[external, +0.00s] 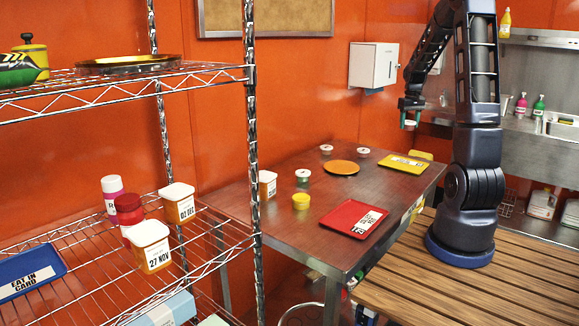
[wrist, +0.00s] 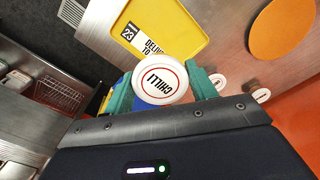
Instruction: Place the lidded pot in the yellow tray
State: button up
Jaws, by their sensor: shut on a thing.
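My gripper (external: 411,117) is raised above the far right part of the metal table in the external view. In the wrist view, my gripper's green fingers (wrist: 162,86) are shut on a small pot with a round white lid (wrist: 160,82) marked CHILLI. The lidded pot's body is mostly hidden below its lid. The yellow tray (external: 414,169) lies flat on the table, below the gripper in the external view, with a label on it. In the wrist view the yellow tray (wrist: 185,28) shows just beyond the held pot and looks empty of pots.
An orange plate (external: 341,167) lies left of the yellow tray. Several other small pots stand nearby, including a yellow one (external: 300,202). A red tray (external: 345,221) lies near the table's front edge. A wire shelf (external: 251,130) stands in the left foreground.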

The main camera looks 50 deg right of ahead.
aim_at(404, 164)
notch_tip(404, 164, down, 16)
jog(key=shift+f, duration=0.15)
dwell(0.4)
jog(key=o, duration=1)
jog(key=shift+f, duration=0.1)
